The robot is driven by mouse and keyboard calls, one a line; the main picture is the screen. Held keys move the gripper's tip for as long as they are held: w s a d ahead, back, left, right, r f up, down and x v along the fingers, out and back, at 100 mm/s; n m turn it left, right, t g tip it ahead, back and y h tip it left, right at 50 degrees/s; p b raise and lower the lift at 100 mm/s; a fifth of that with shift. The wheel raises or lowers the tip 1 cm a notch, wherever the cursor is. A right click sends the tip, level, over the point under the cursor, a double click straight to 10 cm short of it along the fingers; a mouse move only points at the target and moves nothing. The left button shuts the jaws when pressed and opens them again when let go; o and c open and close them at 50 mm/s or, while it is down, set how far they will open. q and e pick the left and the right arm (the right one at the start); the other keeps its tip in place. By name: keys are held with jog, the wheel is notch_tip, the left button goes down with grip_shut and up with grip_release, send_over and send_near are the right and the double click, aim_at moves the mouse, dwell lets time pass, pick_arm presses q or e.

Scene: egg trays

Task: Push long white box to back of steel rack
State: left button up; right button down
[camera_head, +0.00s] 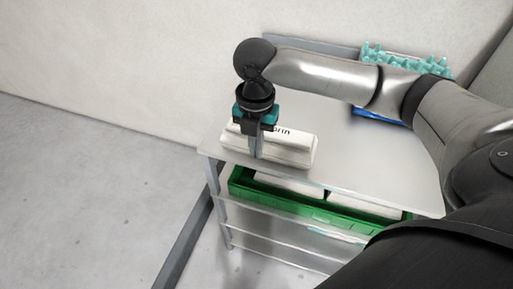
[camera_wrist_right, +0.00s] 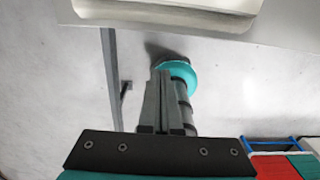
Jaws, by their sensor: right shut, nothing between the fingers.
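The long white box (camera_head: 290,148) with dark lettering lies on the top shelf of the steel rack (camera_head: 345,172), near its left end and front edge. My right gripper (camera_head: 257,152) is shut and empty, pointing down at the front side of the box. It overlaps the box in the head view; whether it touches cannot be told. In the right wrist view the shut fingers (camera_wrist_right: 160,85) point toward the box (camera_wrist_right: 165,12), which shows at the top, with a gap in the picture between them. My left gripper is not in view.
A green crate (camera_head: 250,190) with white boxes sits on the shelf below. A teal egg tray (camera_head: 405,62) and a blue item (camera_head: 378,116) are at the back right of the top shelf, partly behind my right arm. A wall rises behind the rack.

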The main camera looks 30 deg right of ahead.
aim_at(261, 166)
jog(key=f, duration=0.3)
jog(key=w+d+f+b, duration=0.1)
jog(key=f, duration=0.1)
jog(key=d+f, duration=0.1)
jog(key=f, duration=0.2)
jog(key=shift+w+f, duration=0.3)
jog(key=shift+w, duration=0.1)
jog(key=shift+w+d+b, duration=0.3)
jog(key=shift+w+d, duration=0.1)
jog(key=shift+d, duration=0.15)
